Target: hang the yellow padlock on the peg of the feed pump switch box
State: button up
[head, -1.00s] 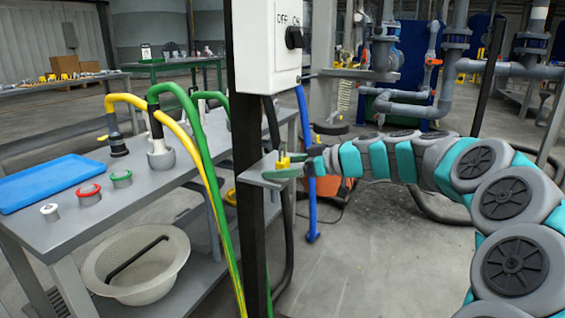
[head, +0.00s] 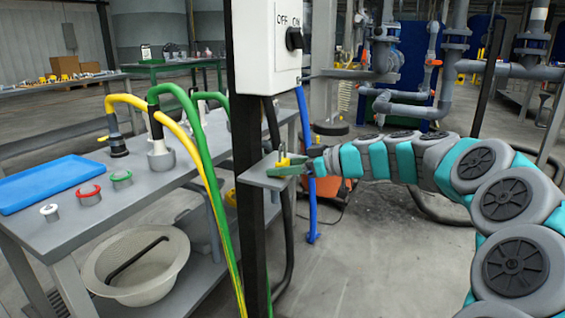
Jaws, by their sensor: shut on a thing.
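The white switch box (head: 268,45) with OFF/ON lettering and a black knob (head: 294,38) is mounted on a dark post (head: 248,215). The box's peg cannot be made out. A small grey shelf (head: 257,177) sticks out from the post below the box. My gripper (head: 284,167), with green fingers, is at this shelf, shut on the yellow padlock (head: 282,158). Only a little yellow of the padlock shows between and above the fingers. Whether the padlock touches the shelf cannot be told.
A grey bench (head: 130,200) at left holds a blue tray (head: 45,183), ring fittings and hose couplings. Open floor (head: 380,260) lies right of the post.

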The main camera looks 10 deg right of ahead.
jog(key=s+d+r+b, duration=0.1)
jog(key=s+d+r, duration=0.2)
jog(key=d+r, duration=0.1)
jog(key=shift+s+d+b, duration=0.25)
jog(key=shift+d+b, duration=0.15)
jog(key=shift+d, duration=0.05)
dwell(0.6)
dwell(0.5)
